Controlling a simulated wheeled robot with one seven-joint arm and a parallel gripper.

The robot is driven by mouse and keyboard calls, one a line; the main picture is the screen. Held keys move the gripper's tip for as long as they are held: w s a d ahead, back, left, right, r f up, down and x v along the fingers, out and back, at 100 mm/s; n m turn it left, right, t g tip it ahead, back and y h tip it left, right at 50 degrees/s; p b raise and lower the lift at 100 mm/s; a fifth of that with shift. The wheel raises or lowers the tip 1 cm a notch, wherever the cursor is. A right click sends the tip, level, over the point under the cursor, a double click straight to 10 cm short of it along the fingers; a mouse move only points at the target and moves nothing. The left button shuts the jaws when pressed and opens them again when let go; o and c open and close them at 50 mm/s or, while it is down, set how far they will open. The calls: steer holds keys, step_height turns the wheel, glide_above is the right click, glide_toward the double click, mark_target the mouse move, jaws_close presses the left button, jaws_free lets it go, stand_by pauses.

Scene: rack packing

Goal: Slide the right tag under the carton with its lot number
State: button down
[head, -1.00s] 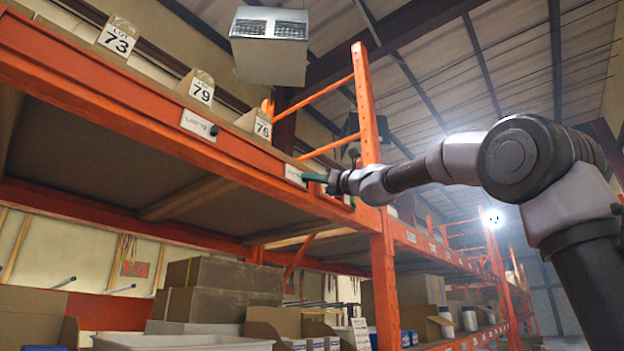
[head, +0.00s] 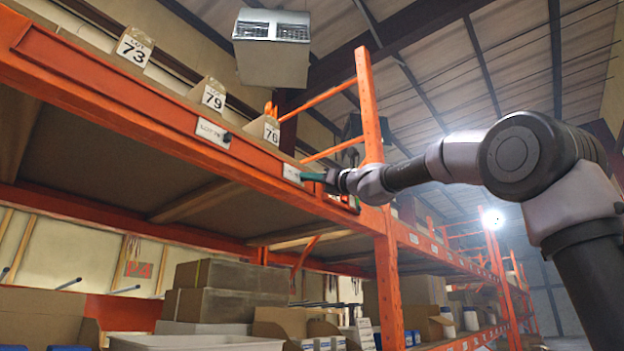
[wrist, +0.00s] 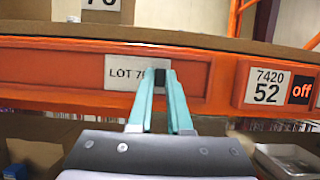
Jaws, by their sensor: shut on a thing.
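On the orange upper shelf stand cartons labelled 73 (head: 133,50), 79 (head: 210,98) and 76 (head: 268,130). A white lot tag (head: 211,132) with a black knob sits on the shelf's front rail, below and near carton 79; its last digit is too blurred to read. A second white tag (wrist: 122,71) reads LOT 7 and a digit partly covered by a finger. My gripper (wrist: 161,78) has its teal fingers shut on this tag's black knob. In the head view this tag (head: 292,173) lies on the rail, below and to the right of carton 76's label.
An orange rack upright (head: 386,270) stands right of my gripper. A label reading 7420 52 (wrist: 268,87), beside a black "off" sign (wrist: 301,91), is on the rail to the right. Bare rail (wrist: 50,68) lies left of the held tag.

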steer(key=s+a, duration=0.4)
steer(key=s, duration=0.1)
steer(key=shift+s+a, duration=0.15)
steer(key=shift+s, duration=0.1)
steer(key=c, duration=0.8)
jaws_free()
steer(key=shift+c, duration=0.2)
glide_toward(286, 168)
steer(key=v, duration=0.4)
steer(key=shift+s+f, duration=0.2)
